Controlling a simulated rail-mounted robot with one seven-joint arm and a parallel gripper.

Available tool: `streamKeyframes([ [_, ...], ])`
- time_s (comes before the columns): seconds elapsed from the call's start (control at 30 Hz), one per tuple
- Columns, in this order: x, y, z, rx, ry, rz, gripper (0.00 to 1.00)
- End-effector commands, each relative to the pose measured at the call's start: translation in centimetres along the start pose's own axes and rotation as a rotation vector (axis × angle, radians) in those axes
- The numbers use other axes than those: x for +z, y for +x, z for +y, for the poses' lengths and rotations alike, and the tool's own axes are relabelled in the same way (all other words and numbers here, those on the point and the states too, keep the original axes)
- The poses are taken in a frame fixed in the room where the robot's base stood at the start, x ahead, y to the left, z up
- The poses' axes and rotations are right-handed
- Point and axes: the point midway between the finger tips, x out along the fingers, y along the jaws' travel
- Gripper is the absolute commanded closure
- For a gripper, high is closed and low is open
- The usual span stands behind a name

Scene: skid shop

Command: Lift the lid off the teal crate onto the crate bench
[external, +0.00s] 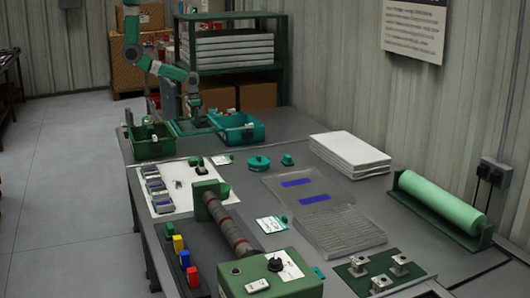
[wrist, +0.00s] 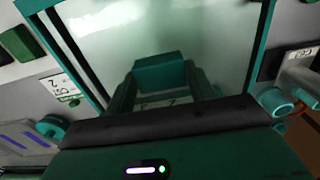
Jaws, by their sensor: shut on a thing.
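The teal crate (external: 256,134) stands open on the bench in the external view, with small items inside. The lid (external: 181,131), a grey panel with a teal rim, is left of the crate, between it and a darker green crate. It fills much of the wrist view (wrist: 150,35), with a raised teal block handle (wrist: 160,70). My gripper (external: 195,112) points down over the lid. In the wrist view my gripper (wrist: 160,92) has its dark fingers on either side of the handle, shut on it. I cannot tell whether the lid touches the bench.
The green crate (external: 153,150) is close on the lid's left. A teal round part (external: 259,163) and a label card (external: 222,159) lie in front of the teal crate. White panels (external: 349,153) are stacked to the right. A green shelf (external: 232,69) stands behind.

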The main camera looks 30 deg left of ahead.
Motion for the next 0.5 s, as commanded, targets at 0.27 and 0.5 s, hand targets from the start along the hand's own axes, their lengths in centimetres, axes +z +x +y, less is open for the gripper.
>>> streamKeyframes([
  [0.27,-0.1,4.2,0.0,0.0,-0.001,0.001,0.77],
  [0.5,-0.1,7.3,0.0,0.0,-0.001,0.0,0.77],
])
